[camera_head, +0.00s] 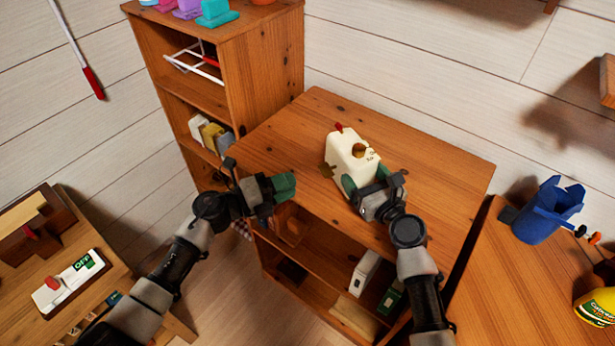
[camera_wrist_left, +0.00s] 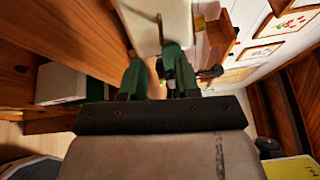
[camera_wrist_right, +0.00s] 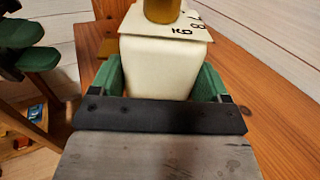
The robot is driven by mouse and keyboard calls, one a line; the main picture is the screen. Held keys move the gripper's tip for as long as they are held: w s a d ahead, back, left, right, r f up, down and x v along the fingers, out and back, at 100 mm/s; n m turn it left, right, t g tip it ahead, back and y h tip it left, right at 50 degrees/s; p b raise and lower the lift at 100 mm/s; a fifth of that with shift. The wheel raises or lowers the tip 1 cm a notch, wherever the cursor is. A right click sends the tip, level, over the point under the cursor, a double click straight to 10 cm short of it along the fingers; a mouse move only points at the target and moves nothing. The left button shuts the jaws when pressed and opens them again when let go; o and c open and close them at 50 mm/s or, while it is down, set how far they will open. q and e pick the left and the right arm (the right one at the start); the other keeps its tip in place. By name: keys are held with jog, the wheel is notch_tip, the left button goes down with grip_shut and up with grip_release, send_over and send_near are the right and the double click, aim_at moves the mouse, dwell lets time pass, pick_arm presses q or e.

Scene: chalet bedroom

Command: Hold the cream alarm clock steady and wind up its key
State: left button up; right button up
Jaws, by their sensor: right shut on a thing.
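The cream alarm clock (camera_head: 343,152) stands on the wooden cabinet top, with a red tip on top and a brown knob on its numbered face. My right gripper (camera_head: 361,184) is shut on it; in the right wrist view green fingers press both sides of the cream body (camera_wrist_right: 160,66). The brass key (camera_head: 326,171) sticks out from the clock's left side and shows partly in the right wrist view (camera_wrist_right: 106,48). My left gripper (camera_head: 284,186) is left of the clock, apart from it, its fingers slightly parted and empty. In the left wrist view the clock (camera_wrist_left: 160,22) is ahead of the fingers.
The cabinet top (camera_head: 440,185) is clear around the clock. A taller shelf (camera_head: 265,80) rises behind left, holding small items. Boxes (camera_head: 364,272) stand inside the cabinet. A blue bin (camera_head: 548,212) and yellow bottle (camera_head: 597,306) are at right. A switch box (camera_head: 70,282) is at left.

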pick_arm(q)
jog(key=shift+v, duration=1.2)
pick_arm(e)
jog(key=o, duration=1.1)
jog(key=shift+o, duration=0.2)
